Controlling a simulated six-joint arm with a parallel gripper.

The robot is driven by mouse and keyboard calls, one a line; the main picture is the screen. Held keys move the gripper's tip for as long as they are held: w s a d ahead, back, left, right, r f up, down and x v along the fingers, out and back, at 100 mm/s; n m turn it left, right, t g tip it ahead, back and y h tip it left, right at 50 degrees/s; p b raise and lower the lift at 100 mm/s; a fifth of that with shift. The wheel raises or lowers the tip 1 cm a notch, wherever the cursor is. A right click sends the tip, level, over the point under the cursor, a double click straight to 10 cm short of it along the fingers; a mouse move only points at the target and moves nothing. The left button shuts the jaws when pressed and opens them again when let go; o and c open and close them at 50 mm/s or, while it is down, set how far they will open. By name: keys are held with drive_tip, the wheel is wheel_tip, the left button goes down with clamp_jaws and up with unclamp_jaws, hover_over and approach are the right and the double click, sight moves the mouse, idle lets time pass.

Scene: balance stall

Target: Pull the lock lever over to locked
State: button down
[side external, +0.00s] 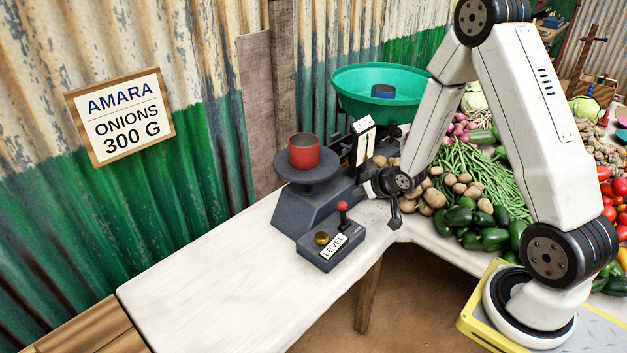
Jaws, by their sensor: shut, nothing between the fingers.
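The lock lever (342,208) has a red knob and stands on a small dark control box at the front of the balance. The box (352,242) carries a label reading LEVEL and a round brass-coloured part (322,238). The lever looks roughly upright; its exact setting is too small to tell. My gripper (395,222) is shut and empty, pointing down to the right of the lever and apart from it. The dark balance (315,212) bears a red cylinder (304,151) on its plate and a green pan (350,88) behind.
A blue weight (383,91) sits in the green pan. Potatoes (437,197), green beans (480,170) and peppers (485,238) lie right of my gripper. The white table (215,275) is clear at the front left. A corrugated wall with a sign (120,117) stands behind.

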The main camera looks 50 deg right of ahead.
sight(343, 215)
drive_tip(key=shift+w+d+f, duration=0.1)
drive_tip(key=shift+d+f, duration=0.2)
drive_tip(key=shift+d, duration=0.05)
idle(0.3)
drive_tip(key=shift+x, duration=5)
